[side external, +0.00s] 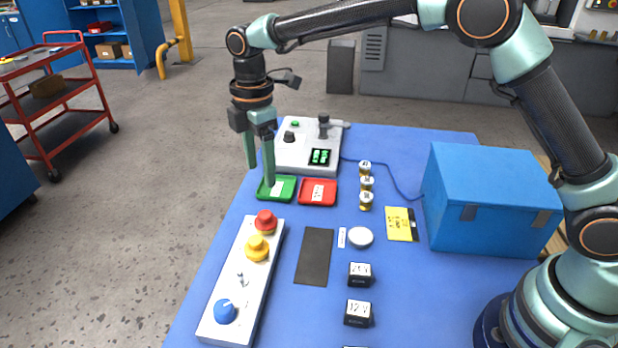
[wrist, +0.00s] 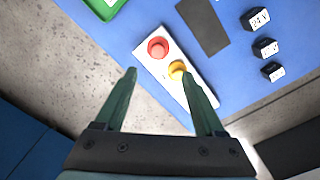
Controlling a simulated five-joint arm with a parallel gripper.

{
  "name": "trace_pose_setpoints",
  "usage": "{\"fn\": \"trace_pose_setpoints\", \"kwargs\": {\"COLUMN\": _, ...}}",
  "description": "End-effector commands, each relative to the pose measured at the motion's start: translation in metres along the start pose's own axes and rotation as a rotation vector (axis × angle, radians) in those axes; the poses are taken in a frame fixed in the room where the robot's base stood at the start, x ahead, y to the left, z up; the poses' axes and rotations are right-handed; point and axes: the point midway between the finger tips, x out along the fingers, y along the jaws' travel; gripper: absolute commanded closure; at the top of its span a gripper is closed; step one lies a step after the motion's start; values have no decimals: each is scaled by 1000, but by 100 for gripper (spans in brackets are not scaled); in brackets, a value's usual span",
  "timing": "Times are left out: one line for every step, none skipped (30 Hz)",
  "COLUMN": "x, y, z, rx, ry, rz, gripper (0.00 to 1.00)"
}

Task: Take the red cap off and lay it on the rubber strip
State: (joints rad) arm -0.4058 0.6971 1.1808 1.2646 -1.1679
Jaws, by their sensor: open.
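The red cap (side external: 265,222) sits at the far end of a long white panel (side external: 232,300), beside a yellow cap (side external: 257,248). In the wrist view the red cap (wrist: 157,47) shows just beyond my fingertips, roughly between their lines. The dark rubber strip (side external: 314,256) lies flat and bare on the blue mat, right of the panel; it also shows in the wrist view (wrist: 203,25). My gripper (side external: 260,175) is open and empty, fingers pointing down, raised behind the red cap. In the side view one finger overlaps the green tray.
A green tray (side external: 288,188) and a red tray (side external: 318,203) stand behind the panel, before a white device with a valve lever. A blue knob (side external: 225,311) is on the panel's near end. Black blocks, a white disc (side external: 360,237) and a blue box (side external: 490,210) stand to the right.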

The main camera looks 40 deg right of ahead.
Motion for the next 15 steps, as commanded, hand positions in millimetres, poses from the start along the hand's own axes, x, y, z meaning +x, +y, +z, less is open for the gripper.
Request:
{"fn": "trace_pose_setpoints", "kwargs": {"x": 7, "y": 0, "z": 0, "rx": -2, "ry": -1, "rz": -3, "gripper": 29}}
{"fn": "trace_pose_setpoints", "kwargs": {"x": 12, "y": -1, "z": 0, "rx": -1, "ry": -1, "rz": -3, "gripper": 29}}
{"fn": "trace_pose_setpoints", "kwargs": {"x": 19, "y": -1, "z": 0, "rx": -1, "ry": -1, "rz": -3, "gripper": 29}}
{"fn": "trace_pose_setpoints", "kwargs": {"x": 25, "y": -1, "z": 0, "rx": 0, "ry": -2, "rz": -4, "gripper": 29}}
{"fn": "trace_pose_setpoints", "kwargs": {"x": 30, "y": -1, "z": 0, "rx": 0, "ry": -2, "rz": -5, "gripper": 29}}
{"fn": "trace_pose_setpoints", "kwargs": {"x": 36, "y": -1, "z": 0, "rx": 1, "ry": -1, "rz": -3, "gripper": 29}}
{"fn": "trace_pose_setpoints", "kwargs": {"x": 41, "y": -1, "z": 0, "rx": 1, "ry": -1, "rz": -3, "gripper": 29}}
{"fn": "trace_pose_setpoints", "kwargs": {"x": 46, "y": 0, "z": 0, "rx": 1, "ry": -1, "rz": -3, "gripper": 29}}
{"fn": "trace_pose_setpoints", "kwargs": {"x": 51, "y": 0, "z": 0, "rx": 1, "ry": -1, "rz": -3, "gripper": 29}}
{"fn": "trace_pose_setpoints", "kwargs": {"x": 54, "y": 0, "z": 0, "rx": 2, "ry": -1, "rz": -2, "gripper": 29}}
{"fn": "trace_pose_setpoints", "kwargs": {"x": 57, "y": 0, "z": 0, "rx": 2, "ry": -1, "rz": -1, "gripper": 29}}
{"fn": "trace_pose_setpoints", "kwargs": {"x": 60, "y": 0, "z": 0, "rx": 2, "ry": -1, "rz": -1, "gripper": 29}}
{"fn": "trace_pose_setpoints", "kwargs": {"x": 62, "y": 0, "z": 0, "rx": 2, "ry": 0, "rz": -1, "gripper": 29}}
{"fn": "trace_pose_setpoints", "kwargs": {"x": 63, "y": 0, "z": 0, "rx": 2, "ry": 0, "rz": -1, "gripper": 29}}
{"fn": "trace_pose_setpoints", "kwargs": {"x": 65, "y": 0, "z": 0, "rx": 2, "ry": 0, "rz": 0, "gripper": 29}}
